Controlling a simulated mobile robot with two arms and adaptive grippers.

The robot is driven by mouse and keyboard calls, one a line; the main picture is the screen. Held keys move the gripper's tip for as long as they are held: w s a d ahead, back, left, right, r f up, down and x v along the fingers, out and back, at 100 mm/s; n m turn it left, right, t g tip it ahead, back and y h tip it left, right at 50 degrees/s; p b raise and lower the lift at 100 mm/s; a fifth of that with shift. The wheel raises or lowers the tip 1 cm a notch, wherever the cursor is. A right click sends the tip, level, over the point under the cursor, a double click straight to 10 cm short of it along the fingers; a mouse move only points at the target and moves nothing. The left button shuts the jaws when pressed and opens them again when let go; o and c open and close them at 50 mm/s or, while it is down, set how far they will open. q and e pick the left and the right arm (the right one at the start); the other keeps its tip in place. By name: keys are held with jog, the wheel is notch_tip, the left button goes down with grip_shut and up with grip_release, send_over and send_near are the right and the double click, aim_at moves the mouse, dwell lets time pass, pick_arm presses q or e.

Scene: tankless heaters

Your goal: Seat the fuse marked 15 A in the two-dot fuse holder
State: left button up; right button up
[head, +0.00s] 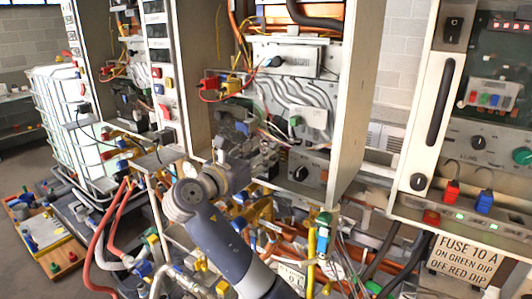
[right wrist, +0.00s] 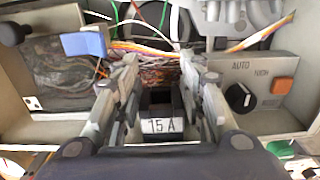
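The fuse marked 15 A (right wrist: 162,127) is a dark block with a white label, in the middle of the right wrist view. In the head view the right gripper (head: 245,150) is low inside the middle open cabinet; the fuse cannot be made out there. I cannot pick out the two-dot fuse holder in either view. My left gripper is not in view.
A grey panel (right wrist: 264,108) with a black knob and orange button stands right of the fingers. Loose wires and a blue connector (right wrist: 84,44) lie beyond and left. The cabinet's right wall (head: 357,100) stands close. Pipes and hoses crowd below. A sign (head: 464,259) reads FUSE 10 A.

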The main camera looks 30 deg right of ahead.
jog(key=b+v, duration=0.2)
jog(key=v, duration=0.7)
jog(key=shift+a+b, duration=0.35)
jog(key=shift+b, duration=0.05)
jog(key=shift+o, duration=0.6)
jog(key=shift+s, duration=0.1)
